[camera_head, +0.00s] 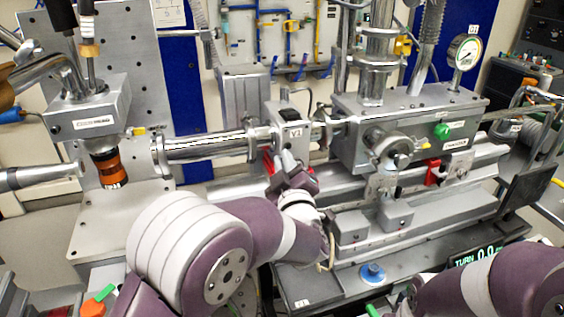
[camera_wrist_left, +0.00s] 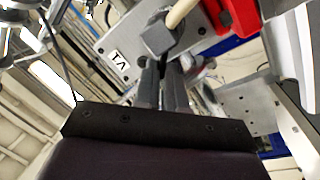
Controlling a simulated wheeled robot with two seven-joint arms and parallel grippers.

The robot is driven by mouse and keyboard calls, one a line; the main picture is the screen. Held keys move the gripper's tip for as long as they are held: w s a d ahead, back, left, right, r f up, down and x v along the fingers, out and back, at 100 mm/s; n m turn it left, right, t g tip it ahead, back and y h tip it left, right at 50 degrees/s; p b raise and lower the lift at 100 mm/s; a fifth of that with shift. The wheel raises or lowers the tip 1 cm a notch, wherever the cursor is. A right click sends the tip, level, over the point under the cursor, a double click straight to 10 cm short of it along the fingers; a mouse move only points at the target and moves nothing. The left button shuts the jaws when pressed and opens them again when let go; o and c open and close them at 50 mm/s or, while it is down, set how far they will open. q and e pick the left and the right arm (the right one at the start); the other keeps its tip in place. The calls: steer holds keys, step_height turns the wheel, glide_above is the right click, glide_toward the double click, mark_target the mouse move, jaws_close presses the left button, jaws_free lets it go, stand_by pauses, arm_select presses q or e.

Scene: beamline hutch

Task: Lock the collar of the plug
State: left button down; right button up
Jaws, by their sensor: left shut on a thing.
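My left gripper (camera_head: 291,167) is at the front of the grey block with a small label (camera_head: 290,127), in the middle of the beamline. In the left wrist view its fingers (camera_wrist_left: 166,78) are close together and shut on the plug's grey collar (camera_wrist_left: 160,36). A beige cable (camera_wrist_left: 184,13) leads away from the plug. The plug sits against the labelled face of the block (camera_wrist_left: 112,38); how far the collar is turned cannot be told. In the head view my wrist hides most of the plug. My right gripper is out of view; only part of that arm shows.
Red parts (camera_wrist_left: 238,14) lie close beside the plug. A steel pipe (camera_head: 205,148) runs to the left of the block. A large grey housing (camera_head: 410,130) with a green button stands to the right. A display (camera_head: 475,256) reading "TURN 0.0" is at the lower right.

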mark_target(296, 145)
arm_select(q)
steer(key=m+p, duration=0.1)
steer(key=m, duration=0.1)
steer(key=d+r+m+p, duration=0.1)
steer(key=m+p, duration=0.1)
steer(key=r+m+h+p, duration=0.1)
steer(key=p, duration=0.1)
steer(key=shift+w+d+m+g, duration=0.35)
steer(key=shift+m+g, duration=0.05)
steer(key=shift+w+d+m+p, duration=0.1)
steer(key=shift+d+m+p, duration=0.1)
steer(key=shift+m+p, duration=0.5)
steer(key=shift+w+d+f+m+g+p, duration=0.1)
steer(key=shift+d+m+g+p, duration=0.25)
steer(key=shift+m+p, duration=0.5)
steer(key=c, duration=1.2)
jaws_free()
